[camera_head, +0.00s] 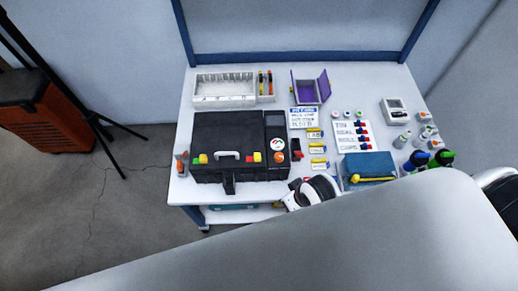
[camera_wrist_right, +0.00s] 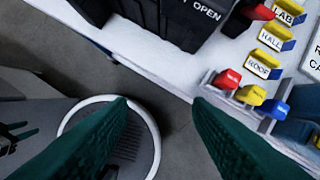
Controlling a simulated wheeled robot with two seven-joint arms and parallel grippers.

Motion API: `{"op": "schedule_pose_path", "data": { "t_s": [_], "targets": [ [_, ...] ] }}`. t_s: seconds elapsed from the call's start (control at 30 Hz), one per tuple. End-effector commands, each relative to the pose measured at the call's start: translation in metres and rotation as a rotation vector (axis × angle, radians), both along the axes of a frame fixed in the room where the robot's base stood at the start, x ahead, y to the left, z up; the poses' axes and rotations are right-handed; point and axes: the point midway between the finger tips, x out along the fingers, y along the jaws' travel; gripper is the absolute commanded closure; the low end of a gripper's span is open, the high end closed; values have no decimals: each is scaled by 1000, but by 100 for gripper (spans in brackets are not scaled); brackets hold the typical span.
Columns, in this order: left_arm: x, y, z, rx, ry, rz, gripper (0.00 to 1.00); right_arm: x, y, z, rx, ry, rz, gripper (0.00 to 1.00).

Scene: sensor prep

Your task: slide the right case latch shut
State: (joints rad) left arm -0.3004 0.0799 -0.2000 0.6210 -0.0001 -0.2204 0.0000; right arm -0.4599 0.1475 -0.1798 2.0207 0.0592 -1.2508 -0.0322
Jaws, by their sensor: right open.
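The black case (camera_head: 225,130) stands at the left front of the table, with a pale handle (camera_head: 228,155) on its front. To the right of the handle is a small yellow and red latch (camera_head: 254,157); its exact position is too small to tell. A yellow and green latch (camera_head: 199,159) sits to the left. In the right wrist view, part of the case (camera_wrist_right: 150,12) with the word OPEN shows at the top. My right gripper (camera_wrist_right: 160,101) is open and empty, its dark green fingers below the case, over the table edge and floor. My left gripper is not in view.
A black unit with a dial (camera_head: 277,145) adjoins the case on the right. Yellow labelled pieces (camera_head: 317,148), a blue box (camera_head: 368,166) and bottles (camera_head: 419,158) stand further right. A white tray (camera_head: 222,88) and a purple box (camera_head: 311,90) are behind.

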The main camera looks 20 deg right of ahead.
Motion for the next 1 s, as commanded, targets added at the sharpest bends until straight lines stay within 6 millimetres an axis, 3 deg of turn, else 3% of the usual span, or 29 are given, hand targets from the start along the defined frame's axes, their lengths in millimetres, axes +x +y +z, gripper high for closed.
{"op": "schedule_pose_path", "data": {
  "t_s": [0.03,0.13,0.2,0.3,0.5,0.6,0.8,1.0],
  "targets": [
    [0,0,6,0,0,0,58,8,4,25,9,-23,32,55],
    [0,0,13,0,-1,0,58,23,22,71,41,-70,144,55],
    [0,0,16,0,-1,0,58,34,38,93,66,-98,259,55],
    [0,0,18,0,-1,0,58,47,56,109,91,-126,407,55],
    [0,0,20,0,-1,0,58,69,78,120,111,-148,683,55],
    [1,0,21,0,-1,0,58,84,77,119,107,-141,817,55],
    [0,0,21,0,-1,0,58,126,40,112,80,-98,999,55],
    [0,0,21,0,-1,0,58,150,8,113,71,-76,1033,55]
  ]
}}
